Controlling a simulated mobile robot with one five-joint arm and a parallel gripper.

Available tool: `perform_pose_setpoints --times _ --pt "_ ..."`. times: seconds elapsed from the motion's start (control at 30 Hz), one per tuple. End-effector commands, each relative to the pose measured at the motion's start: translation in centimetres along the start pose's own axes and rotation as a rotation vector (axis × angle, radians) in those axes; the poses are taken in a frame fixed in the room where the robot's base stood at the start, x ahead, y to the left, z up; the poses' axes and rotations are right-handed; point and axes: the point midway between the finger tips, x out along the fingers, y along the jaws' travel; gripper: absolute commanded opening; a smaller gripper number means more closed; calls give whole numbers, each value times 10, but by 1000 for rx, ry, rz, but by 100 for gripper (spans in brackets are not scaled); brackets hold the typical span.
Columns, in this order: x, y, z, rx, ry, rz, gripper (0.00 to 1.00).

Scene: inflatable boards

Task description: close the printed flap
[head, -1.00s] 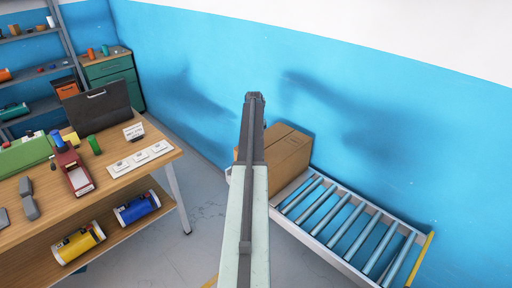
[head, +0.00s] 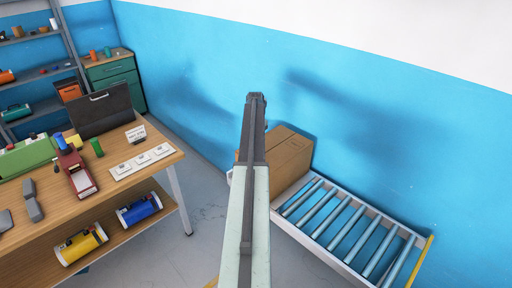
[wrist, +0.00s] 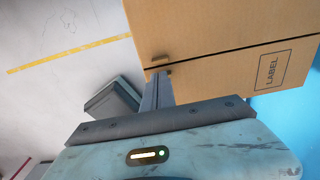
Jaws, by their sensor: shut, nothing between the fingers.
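A brown cardboard box (head: 288,158) sits at the near-wall end of the roller conveyor, partly hidden behind my arm. In the wrist view its cardboard face (wrist: 215,28) fills the upper right, crossed by a dark seam. A panel printed "LABEL" (wrist: 272,70) lies below the seam; I cannot tell from these views how far it stands open. In the head view the fingertips are not clear.
The roller conveyor (head: 348,231) runs right from the box along the blue wall. A wooden workbench (head: 120,200) with tools stands at left, with a yellow cylinder (head: 81,244) and a blue one (head: 139,208) on its lower shelf. Floor between them is clear.

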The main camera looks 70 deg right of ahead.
Motion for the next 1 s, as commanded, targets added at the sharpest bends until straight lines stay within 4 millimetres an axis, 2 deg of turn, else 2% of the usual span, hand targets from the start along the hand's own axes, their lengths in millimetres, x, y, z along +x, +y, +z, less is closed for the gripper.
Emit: perform_pose_setpoints --times 0.17,0.3,0.5,0.6,0.73,1.0 --pt "-23 1 1 -2 0 0 0" --pt "-52 3 2 -4 0 0 0" --pt "-93 -2 43 -2 0 0 0" --pt "-107 -1 59 -1 0 0 0" --pt "-114 -1 68 0 0 0 0" --pt "-111 1 69 0 0 0 0"
